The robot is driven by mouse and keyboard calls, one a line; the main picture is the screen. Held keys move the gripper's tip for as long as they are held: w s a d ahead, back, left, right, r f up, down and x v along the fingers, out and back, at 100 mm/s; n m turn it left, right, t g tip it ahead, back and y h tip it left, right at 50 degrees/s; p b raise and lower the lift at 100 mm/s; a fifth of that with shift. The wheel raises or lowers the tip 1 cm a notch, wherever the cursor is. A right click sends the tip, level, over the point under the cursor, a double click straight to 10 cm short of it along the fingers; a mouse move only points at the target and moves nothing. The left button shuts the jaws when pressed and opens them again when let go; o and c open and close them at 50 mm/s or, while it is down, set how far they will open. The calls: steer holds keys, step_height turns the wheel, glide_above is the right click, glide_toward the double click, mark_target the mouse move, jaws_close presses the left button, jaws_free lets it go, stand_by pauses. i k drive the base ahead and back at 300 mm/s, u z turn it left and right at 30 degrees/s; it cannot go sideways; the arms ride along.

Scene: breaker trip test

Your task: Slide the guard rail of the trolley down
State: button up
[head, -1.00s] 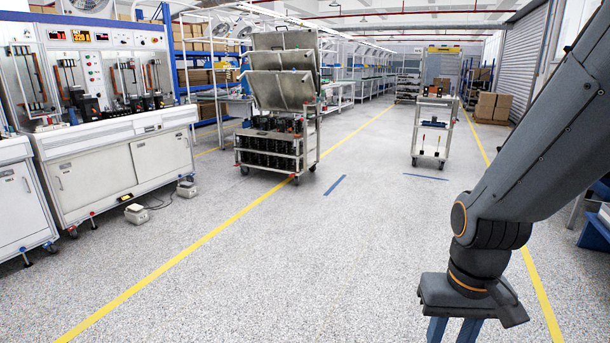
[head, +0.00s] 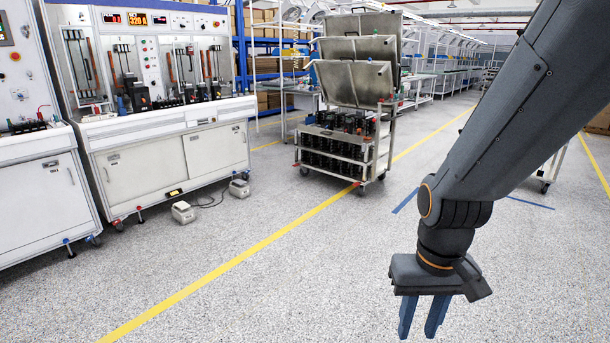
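The trolley (head: 381,150) stands in the middle distance, near the yellow floor line. It is a silver metal frame on castors, holding black breakers in rows, with large grey panels raised and tilted above them. Silver rails run across its front; the guard rail (head: 338,136) appears to be among them, but its exact height is too small to tell. My gripper (head: 418,332) hangs fingers down at the lower right, well apart from the trolley and nearer to me. Its two blue fingers are spread with nothing between them.
A white test bench (head: 155,150) with displays and breakers stands at the left. Small pale boxes (head: 184,212) with a cable lie on the floor before it. A second trolley (head: 547,170) is mostly hidden behind my arm. Open floor lies between me and the trolley.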

mark_target(355, 139)
steer(key=u, duration=0.25)
steer(key=i, duration=4.7)
steer(key=z, duration=0.6)
steer(key=i, duration=1.5)
steer(key=z, duration=0.3)
